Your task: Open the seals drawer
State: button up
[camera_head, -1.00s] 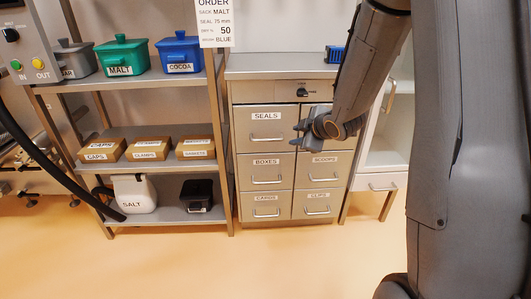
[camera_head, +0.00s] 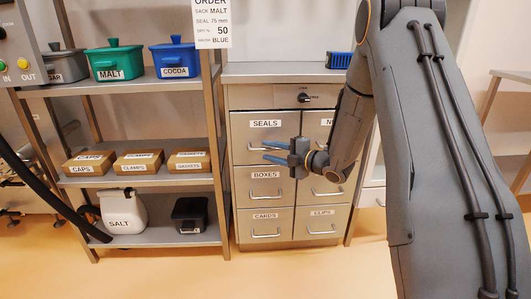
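The seals drawer (camera_head: 247,135) is the upper left drawer of the grey cabinet (camera_head: 275,97), with a "SEALS" label on its front. Its front looks flush with the drawers around it, so it looks closed. Its pale bar handle (camera_head: 254,148) shows partly, just left of my fingertips. My gripper (camera_head: 272,153) points left in front of the drawer's lower right part. Its two fingers are spread apart with nothing visible between them. I cannot tell whether a fingertip touches the handle.
The boxes drawer (camera_head: 265,174) and cards drawer (camera_head: 265,214) lie below, with another drawer column on the right, partly hidden by my arm. A control knob (camera_head: 304,97) sits above. A shelf rack (camera_head: 215,150) stands close on the left. The floor in front is clear.

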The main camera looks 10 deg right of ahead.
jog(key=shift+x, duration=1.2)
grip_shut()
